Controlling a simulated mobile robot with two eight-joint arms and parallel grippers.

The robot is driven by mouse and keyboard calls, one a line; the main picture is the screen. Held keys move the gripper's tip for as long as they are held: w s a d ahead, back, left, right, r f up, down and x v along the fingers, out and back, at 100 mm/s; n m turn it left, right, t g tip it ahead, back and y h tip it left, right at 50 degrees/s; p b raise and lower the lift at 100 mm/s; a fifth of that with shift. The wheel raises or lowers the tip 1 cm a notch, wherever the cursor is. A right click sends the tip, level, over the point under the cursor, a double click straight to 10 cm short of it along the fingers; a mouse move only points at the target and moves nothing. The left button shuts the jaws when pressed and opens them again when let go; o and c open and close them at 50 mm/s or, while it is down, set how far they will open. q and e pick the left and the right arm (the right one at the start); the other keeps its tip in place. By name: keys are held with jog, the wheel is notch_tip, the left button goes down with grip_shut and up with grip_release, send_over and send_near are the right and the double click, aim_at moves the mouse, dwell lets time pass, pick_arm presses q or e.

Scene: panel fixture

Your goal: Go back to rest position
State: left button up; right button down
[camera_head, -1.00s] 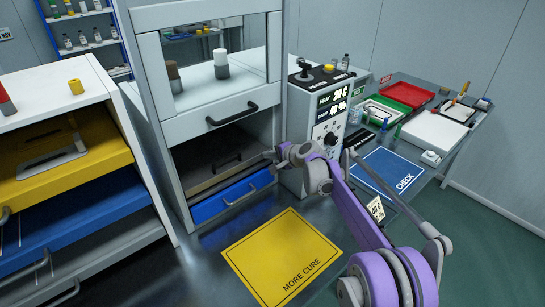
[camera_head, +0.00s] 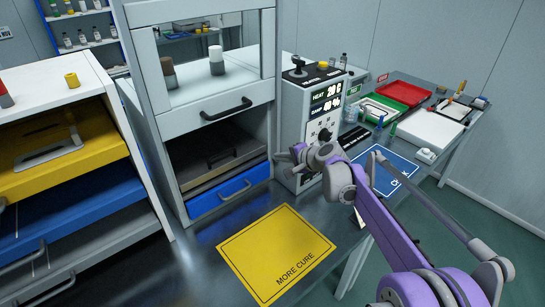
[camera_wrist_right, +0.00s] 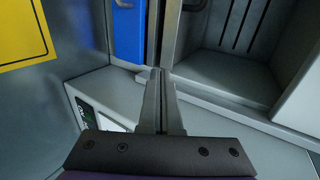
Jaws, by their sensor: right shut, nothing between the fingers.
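My right gripper (camera_head: 281,157) is shut and empty. It is in front of the control box, just right of the blue drawer (camera_head: 230,190) of the grey cabinet (camera_head: 190,130). The right wrist view shows its two fingers (camera_wrist_right: 157,75) together with nothing between them. There the blue drawer front (camera_wrist_right: 128,30) is beyond them to the left, and the cabinet's open bay (camera_wrist_right: 225,75) is to the right. My purple right arm reaches in from the lower right of the head view. My left gripper is not in view.
The control box (camera_head: 296,130) with displays stands close by the right gripper. A yellow MORE CURE mat (camera_head: 270,250) lies in front. A blue CHECK mat (camera_head: 396,164) is partly behind my arm. A red tray (camera_head: 405,94) is farther right. A drawer rack (camera_head: 60,160) stands left.

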jog(key=s+d+n+g+h+p, duration=0.1)
jog(key=s+d+n+h, duration=0.15)
jog(key=s, duration=0.95)
jog(key=s+d+n+g+h, duration=0.1)
jog(key=s+d+n, duration=0.2)
jog(key=s, duration=0.9)
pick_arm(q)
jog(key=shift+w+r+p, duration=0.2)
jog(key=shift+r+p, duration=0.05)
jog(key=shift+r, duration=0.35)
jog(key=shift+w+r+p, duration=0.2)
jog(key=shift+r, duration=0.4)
pick_arm(e)
jog(key=s+d+f+n+g+h, duration=0.1)
jog(key=s+d+f+n+h, duration=0.1)
jog(key=s, duration=0.8)
jog(key=s+d+f+n+g+h, duration=0.1)
jog(key=s+d+f, duration=0.4)
jog(key=s, duration=0.5)
notch_tip(320, 180, down, 3)
jog(key=shift+d+r+n+h, duration=0.25)
jog(key=shift+n+h, duration=0.2)
jog(key=shift+n, duration=0.5)
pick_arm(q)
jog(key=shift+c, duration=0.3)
